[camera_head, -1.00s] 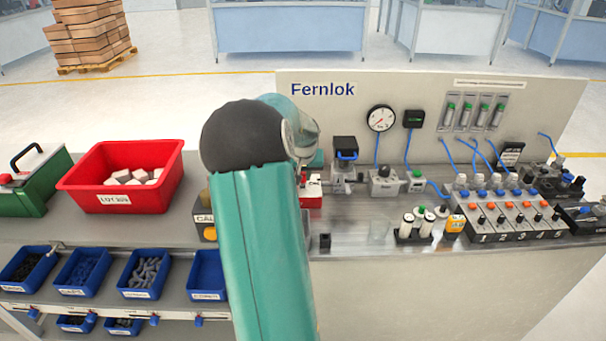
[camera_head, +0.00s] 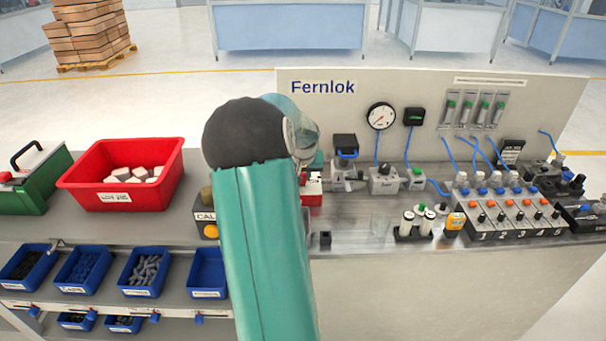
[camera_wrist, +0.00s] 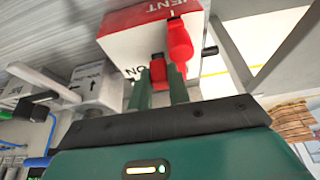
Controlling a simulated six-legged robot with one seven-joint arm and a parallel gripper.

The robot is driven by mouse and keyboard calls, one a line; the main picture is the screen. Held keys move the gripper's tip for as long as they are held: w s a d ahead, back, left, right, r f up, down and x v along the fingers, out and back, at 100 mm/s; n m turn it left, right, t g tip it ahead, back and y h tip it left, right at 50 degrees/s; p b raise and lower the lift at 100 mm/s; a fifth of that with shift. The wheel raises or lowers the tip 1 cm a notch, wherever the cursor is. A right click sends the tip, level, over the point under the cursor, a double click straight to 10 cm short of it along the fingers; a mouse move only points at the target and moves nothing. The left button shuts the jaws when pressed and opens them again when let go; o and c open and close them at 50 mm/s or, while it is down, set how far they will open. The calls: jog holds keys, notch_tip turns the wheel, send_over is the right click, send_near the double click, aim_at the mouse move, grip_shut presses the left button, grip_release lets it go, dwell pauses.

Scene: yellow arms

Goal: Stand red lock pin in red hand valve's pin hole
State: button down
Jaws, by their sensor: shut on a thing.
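The red hand valve shows in the wrist view as a red and white block with a red handle (camera_wrist: 180,42) on its near side. In the head view part of the block (camera_head: 312,188) shows just right of my arm. My gripper (camera_wrist: 160,82) is shut, its two green fingers pointing at the white face of the block. A small red piece with a dark part, which I take as the red lock pin (camera_wrist: 157,71), is between the fingertips, close to the block and left of the handle. The pin hole cannot be made out. My gripper is hidden behind my arm in the head view.
Grey fittings (camera_wrist: 97,85) stand left of the valve in the wrist view. In the head view a gauge panel (camera_head: 381,117) rises behind the bench, a red bin (camera_head: 100,190) stands at left, and a small black block (camera_head: 325,239) sits near the front edge.

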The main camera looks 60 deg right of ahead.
jog(key=shift+f, duration=0.15)
jog(key=c, duration=1.2)
grip_release()
jog(key=shift+c, duration=0.2)
jog(key=shift+w+a+f, duration=0.1)
jog(key=shift+w+a, duration=0.05)
jog(key=shift+a+f, duration=0.1)
jog(key=shift+w, duration=0.1)
jog(key=r, duration=0.9)
jog(key=shift+s+d+r, duration=0.2)
jog(key=shift+s+d, duration=0.05)
